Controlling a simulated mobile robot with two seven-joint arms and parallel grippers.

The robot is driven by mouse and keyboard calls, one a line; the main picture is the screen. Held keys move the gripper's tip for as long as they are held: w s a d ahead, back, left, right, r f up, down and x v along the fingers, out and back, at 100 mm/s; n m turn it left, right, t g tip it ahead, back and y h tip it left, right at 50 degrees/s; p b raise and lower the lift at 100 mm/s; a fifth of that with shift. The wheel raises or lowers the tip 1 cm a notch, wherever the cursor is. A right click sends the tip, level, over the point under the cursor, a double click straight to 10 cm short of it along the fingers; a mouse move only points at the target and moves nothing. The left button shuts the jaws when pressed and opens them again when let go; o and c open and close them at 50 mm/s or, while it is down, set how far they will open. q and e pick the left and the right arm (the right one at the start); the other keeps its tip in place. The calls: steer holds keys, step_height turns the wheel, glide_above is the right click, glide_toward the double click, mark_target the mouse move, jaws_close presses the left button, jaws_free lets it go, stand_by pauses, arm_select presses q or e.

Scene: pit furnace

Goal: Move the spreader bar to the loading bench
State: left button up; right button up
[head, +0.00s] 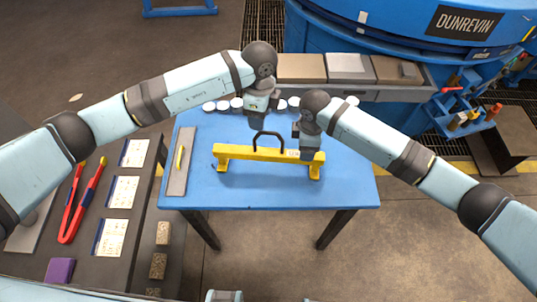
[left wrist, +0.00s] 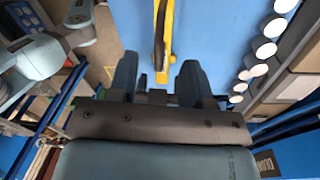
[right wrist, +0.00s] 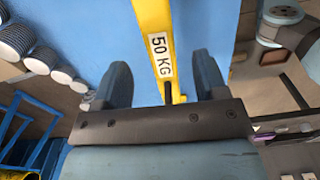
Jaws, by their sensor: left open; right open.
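The yellow spreader bar (head: 240,153) stands on its feet on the blue table (head: 270,192), with a black loop handle (head: 268,134) at its middle. A "50 KG" label shows on it in the right wrist view (right wrist: 160,55). My left gripper (head: 257,121) is open above the table, just behind the bar near the handle; in the left wrist view the bar (left wrist: 163,30) lies ahead of its spread fingers (left wrist: 157,80). My right gripper (head: 304,152) is open at the bar's right part; in the right wrist view the bar runs between its fingers (right wrist: 163,85). Contact cannot be told.
A grey plate with a yellow handle (head: 178,165) lies at the table's left edge. Several white round pieces (head: 222,105) line the back edge. Behind is a grey shelf with blocks (head: 302,68) by the blue furnace (head: 400,40).

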mark_target(260, 133)
arm_select(q)
steer(key=f, duration=0.8)
steer(key=shift+s+f, duration=0.3)
steer(key=shift+s, duration=0.05)
arm_select(e)
step_height(260, 133, down, 9)
steer(key=shift+r, duration=0.2)
arm_select(q)
steer(key=shift+c, duration=0.2)
arm_select(e)
steer(key=shift+c, duration=0.2)
arm_select(q)
steer(key=c, duration=0.7)
arm_select(e)
steer(key=c, duration=0.7)
arm_select(q)
jaws_close()
arm_select(e)
jaws_close()
arm_select(q)
steer(key=shift+r, duration=0.1)
arm_select(e)
steer(key=shift+w+r, duration=0.1)
